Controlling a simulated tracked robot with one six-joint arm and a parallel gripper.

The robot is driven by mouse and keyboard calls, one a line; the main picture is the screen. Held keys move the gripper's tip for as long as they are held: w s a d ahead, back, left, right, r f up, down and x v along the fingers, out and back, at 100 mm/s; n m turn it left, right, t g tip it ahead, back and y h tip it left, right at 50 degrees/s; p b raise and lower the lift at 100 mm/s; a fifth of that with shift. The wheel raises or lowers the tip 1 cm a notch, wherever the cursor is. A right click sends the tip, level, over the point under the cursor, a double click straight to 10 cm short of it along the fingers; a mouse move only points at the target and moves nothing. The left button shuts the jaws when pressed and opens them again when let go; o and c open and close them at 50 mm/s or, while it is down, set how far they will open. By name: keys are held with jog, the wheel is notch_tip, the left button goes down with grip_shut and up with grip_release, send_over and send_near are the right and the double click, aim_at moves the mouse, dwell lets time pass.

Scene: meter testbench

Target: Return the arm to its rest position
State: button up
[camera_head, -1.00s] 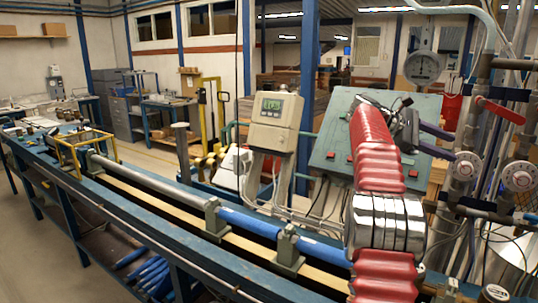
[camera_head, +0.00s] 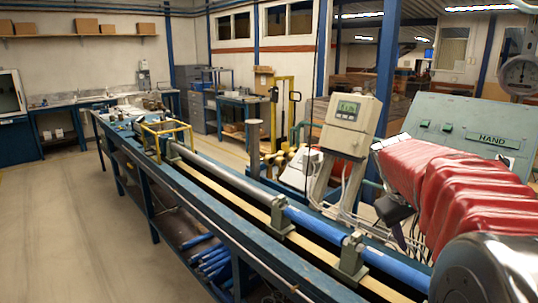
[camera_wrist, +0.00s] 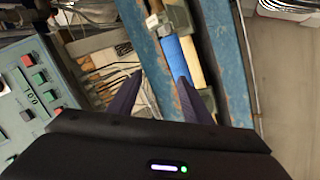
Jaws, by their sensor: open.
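My red-sleeved arm enters the head view from the lower right and reaches left, in front of the green control panel (camera_head: 465,112). My dark gripper (camera_wrist: 157,92) shows in the wrist view with its two fingers spread apart and nothing between them. It points down over the blue bench and pipe. In the head view only its dark wrist end shows, below the tip of the red sleeve, and its fingertips are hard to make out there.
A meter display box (camera_head: 351,124) on a post stands left of my arm. The long blue bench (camera_head: 215,215) carries a grey-and-blue pipe (camera_head: 310,225) in clamps and a yellow frame (camera_head: 164,138). Open floor (camera_head: 75,220) lies to the left.

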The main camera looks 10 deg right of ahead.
jog(key=s+a+f+t+y, duration=0.1)
jog(key=s+a, duration=0.4)
jog(key=a, duration=0.5)
jog(key=s+a+f+t+y, duration=0.2)
jog(key=s+a, duration=0.3)
jog(key=a, duration=0.5)
jog(key=s+a+f+t+y, duration=0.1)
jog(key=s+a+f+y, duration=0.1)
jog(key=s+a, duration=0.4)
jog(key=a+f, duration=0.1)
jog(key=a, duration=0.4)
jog(key=shift+f+t+y, duration=0.15)
jog(key=shift+t+y, duration=0.15)
jog(key=shift+y, duration=0.1)
jog(key=shift+a, duration=0.1)
jog(key=shift+c, duration=0.2)
